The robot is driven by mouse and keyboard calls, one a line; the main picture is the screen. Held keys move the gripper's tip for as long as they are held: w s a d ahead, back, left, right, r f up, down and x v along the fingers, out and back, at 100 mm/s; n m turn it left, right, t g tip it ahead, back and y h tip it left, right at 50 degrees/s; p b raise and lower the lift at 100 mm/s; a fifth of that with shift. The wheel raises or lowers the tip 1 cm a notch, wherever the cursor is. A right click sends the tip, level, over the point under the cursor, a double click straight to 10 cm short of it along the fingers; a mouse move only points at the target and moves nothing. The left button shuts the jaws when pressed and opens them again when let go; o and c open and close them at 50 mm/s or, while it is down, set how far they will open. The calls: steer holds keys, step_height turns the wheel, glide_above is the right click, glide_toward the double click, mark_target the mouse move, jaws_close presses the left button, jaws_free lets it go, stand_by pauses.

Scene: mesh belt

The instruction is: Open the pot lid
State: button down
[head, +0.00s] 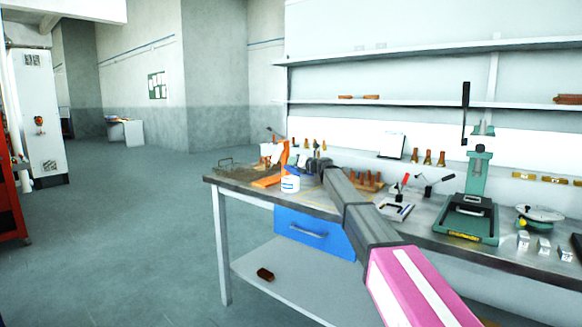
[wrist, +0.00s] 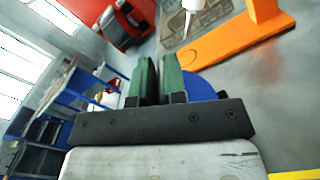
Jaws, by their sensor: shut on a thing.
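A small white pot (head: 290,184) with a blue label stands on the workbench near its left end, beside an orange stand. My gripper (head: 319,165) is just behind and right of the pot in the head view, small and partly lost among bench items. In the wrist view my gripper (wrist: 159,70) has its two green fingers close together. A blue round-edged piece (wrist: 203,86) shows beside the right finger and looks like the lid. The fingers hide the rest of it, and the hold itself cannot be seen clearly.
The orange stand (head: 270,181) is close to the pot, and its orange foot (wrist: 240,43) shows in the wrist view. A wooden block with bottles, a small clamp tool and a green press (head: 470,215) stand to the right. A blue drawer (head: 314,233) hangs below the bench top (head: 335,208).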

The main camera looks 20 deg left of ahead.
steer(key=w+m, duration=0.1)
steer(key=w+d+m, duration=0.1)
steer(key=m, duration=0.1)
steer(key=w+m, duration=0.1)
steer(key=shift+w+d+r+m, duration=0.15)
steer(key=shift+d+r+m, duration=0.05)
steer(key=shift+r+m, duration=0.1)
steer(key=shift+w+d+f+m, duration=0.2)
steer(key=shift+w+m, duration=0.2)
steer(key=shift+m, duration=0.3)
steer(key=shift+w+d+f+m, duration=0.15)
steer(key=shift+w+m, duration=0.2)
steer(key=shift+m, duration=0.35)
steer(key=shift+w+d+f+m, duration=0.1)
steer(key=shift+w+d+m, duration=0.1)
steer(key=shift+w+m, duration=0.35)
steer(key=shift+s, duration=0.15)
steer(key=c, duration=1.2)
jaws_free()
steer(key=shift+c, duration=0.2)
steer(key=shift+r, duration=0.1)
